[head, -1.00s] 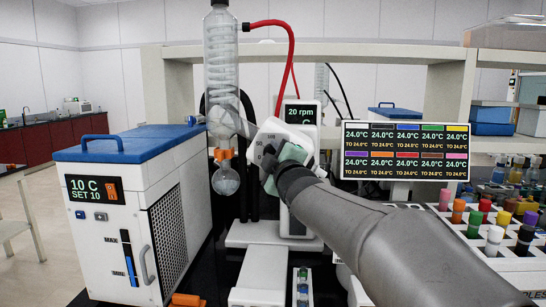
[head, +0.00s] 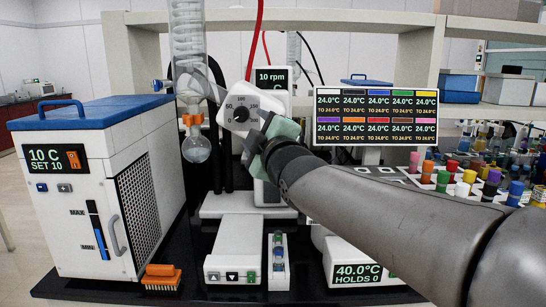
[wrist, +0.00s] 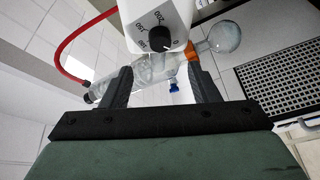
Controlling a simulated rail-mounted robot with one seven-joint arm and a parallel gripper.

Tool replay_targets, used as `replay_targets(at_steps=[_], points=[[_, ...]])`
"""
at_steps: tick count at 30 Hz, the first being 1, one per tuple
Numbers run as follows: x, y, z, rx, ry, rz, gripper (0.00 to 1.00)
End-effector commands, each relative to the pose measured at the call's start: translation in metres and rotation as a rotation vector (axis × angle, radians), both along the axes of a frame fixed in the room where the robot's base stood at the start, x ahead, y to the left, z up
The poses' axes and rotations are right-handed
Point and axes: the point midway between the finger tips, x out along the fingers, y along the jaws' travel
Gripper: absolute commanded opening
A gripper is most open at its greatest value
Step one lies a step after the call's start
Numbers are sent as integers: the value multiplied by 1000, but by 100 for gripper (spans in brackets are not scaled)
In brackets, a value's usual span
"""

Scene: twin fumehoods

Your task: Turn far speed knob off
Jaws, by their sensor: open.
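A round black speed knob (head: 241,114) sits on the white angled head (head: 262,104) of the rotary evaporator, inside a numbered dial. The display (head: 270,78) above it reads 10 rpm. My gripper (head: 250,148) is just below and right of the knob in the head view; its fingertips are hard to make out there. In the wrist view my gripper (wrist: 162,84) is open, with its two dark fingers apart and nothing held. The knob (wrist: 160,38) shows beyond the fingertips, between their lines and apart from them. Its white pointer line is visible.
A glass condenser (head: 187,40) and round flask (head: 196,148) with an orange clip stand close left of the knob. A red hose (head: 255,40) runs above. A blue-topped chiller (head: 95,165) stands left, a temperature panel (head: 376,117) right.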

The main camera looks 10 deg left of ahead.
Motion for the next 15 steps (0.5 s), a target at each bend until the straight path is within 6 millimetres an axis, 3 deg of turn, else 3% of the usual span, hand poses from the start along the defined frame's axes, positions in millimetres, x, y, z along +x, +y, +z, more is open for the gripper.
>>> replay_targets(at_steps=[6,15], points=[[-40,-29,-7,2,-2,-2,55],[-62,-43,-10,-1,0,-2,55]])
